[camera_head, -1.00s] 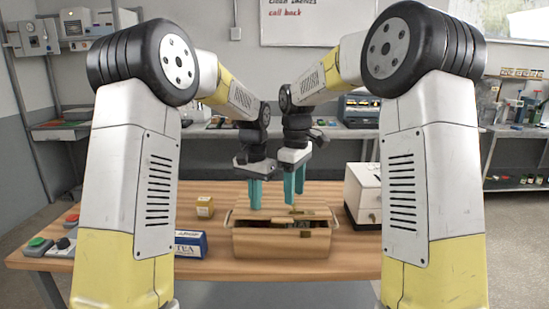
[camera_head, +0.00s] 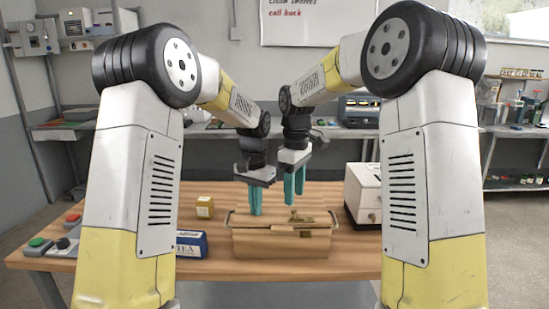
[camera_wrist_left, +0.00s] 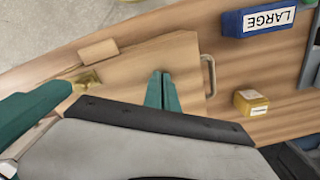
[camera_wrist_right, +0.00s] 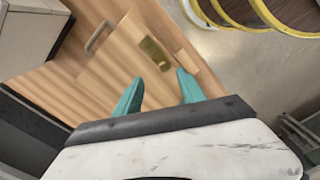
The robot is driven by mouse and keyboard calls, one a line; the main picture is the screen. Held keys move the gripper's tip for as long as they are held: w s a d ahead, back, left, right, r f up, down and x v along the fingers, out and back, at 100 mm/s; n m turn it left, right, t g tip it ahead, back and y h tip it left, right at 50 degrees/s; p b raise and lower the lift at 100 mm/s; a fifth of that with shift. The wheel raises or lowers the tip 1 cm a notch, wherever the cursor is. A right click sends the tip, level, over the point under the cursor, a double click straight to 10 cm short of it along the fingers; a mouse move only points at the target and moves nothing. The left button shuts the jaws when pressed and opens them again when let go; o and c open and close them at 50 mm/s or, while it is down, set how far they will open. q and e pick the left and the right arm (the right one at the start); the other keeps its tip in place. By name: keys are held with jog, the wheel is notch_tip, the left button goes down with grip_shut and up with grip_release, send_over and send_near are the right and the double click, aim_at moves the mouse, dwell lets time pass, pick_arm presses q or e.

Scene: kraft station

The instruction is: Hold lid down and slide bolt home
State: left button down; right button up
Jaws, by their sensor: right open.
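A wooden box (camera_head: 280,246) with metal side handles stands on the table, its lid (camera_head: 262,222) lying over the top. Brass bolt hardware (camera_head: 300,217) sits at the lid's front, right of its middle; it also shows in the left wrist view (camera_wrist_left: 86,80) and right wrist view (camera_wrist_right: 154,53). My left gripper (camera_head: 255,213) has its fingers together, pointing down at the lid's left part; it seems to touch, but contact is unclear. My right gripper (camera_head: 294,203) is open and empty above the lid near the bolt. Whether the bolt is engaged is too small to tell.
A white machine (camera_head: 362,193) stands close on the right. Push buttons (camera_head: 40,243) are at the table's left end.

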aim_at(294, 210)
jog(key=shift+s+f, duration=0.25)
jog(key=shift+f, duration=0.85)
jog(key=shift+s+f, duration=0.25)
jog(key=shift+f, duration=0.85)
jog(key=shift+c, duration=0.2)
grip_shut()
